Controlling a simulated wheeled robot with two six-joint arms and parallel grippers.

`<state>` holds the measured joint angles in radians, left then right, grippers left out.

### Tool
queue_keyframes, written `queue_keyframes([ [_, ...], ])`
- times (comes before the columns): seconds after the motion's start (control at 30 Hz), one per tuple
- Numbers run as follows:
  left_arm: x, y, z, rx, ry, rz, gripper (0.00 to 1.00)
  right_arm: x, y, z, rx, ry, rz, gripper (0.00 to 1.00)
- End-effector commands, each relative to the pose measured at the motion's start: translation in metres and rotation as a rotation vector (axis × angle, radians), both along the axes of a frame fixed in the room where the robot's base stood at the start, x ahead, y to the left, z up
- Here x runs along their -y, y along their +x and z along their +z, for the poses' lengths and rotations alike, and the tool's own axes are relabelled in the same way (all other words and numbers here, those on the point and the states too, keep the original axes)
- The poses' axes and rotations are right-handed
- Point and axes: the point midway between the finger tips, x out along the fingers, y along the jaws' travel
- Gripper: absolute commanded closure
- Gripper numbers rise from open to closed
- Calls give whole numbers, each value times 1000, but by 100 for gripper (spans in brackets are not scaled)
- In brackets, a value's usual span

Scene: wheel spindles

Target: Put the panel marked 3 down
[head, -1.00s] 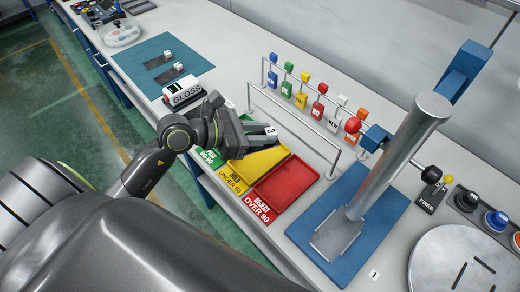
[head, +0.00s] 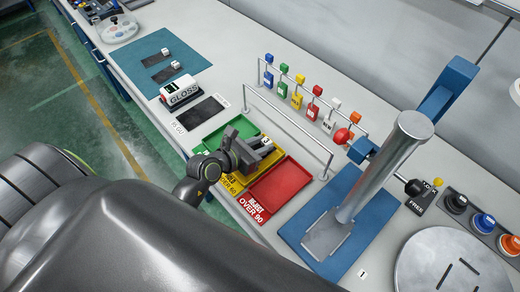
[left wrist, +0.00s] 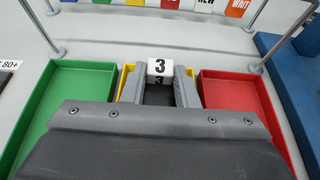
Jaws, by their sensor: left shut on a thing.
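My left gripper (head: 256,150) is over the yellow tray (head: 236,184), the middle one of three coloured trays. It is shut on the panel marked 3 (left wrist: 159,68), whose white block with a 3 shows between the fingers in the left wrist view. The panel's dark part (left wrist: 160,95) lies between the fingers below the block. The gripper hides most of the yellow tray, and I cannot tell whether the panel touches its floor. The green tray (left wrist: 80,90) is on one side and the red tray (left wrist: 240,90) on the other. My right gripper is not in view.
A metal rail (head: 290,118) stands behind the trays, with coloured tags beyond it. The gloss meter (head: 184,93) and a blue mat (head: 135,60) with two panels lie to the left. A press with a thick metal column (head: 380,170) stands at the right.

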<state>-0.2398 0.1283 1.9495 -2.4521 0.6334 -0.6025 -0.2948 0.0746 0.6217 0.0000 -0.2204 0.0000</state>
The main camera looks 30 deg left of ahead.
Motion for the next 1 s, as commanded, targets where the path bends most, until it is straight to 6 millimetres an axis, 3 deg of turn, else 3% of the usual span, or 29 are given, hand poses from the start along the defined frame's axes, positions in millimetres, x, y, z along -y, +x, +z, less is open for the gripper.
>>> queue_keyframes([
  [0.1, 0, 0, -20, -3, -2, 1, 98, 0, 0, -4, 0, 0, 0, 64],
  [0.2, 0, 0, -27, -1, -1, 0, 98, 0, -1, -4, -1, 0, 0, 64],
  [0.57, 0, 0, -31, 0, -1, 0, 98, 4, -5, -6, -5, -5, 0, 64],
  [0.6, 0, 0, -31, 0, -1, 0, 71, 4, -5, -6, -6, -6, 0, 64],
  [0.73, 0, 0, -30, 0, -1, 0, 54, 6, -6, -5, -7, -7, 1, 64],
  [1.0, 0, 0, -30, 0, 0, 0, 52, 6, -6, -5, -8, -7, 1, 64],
])
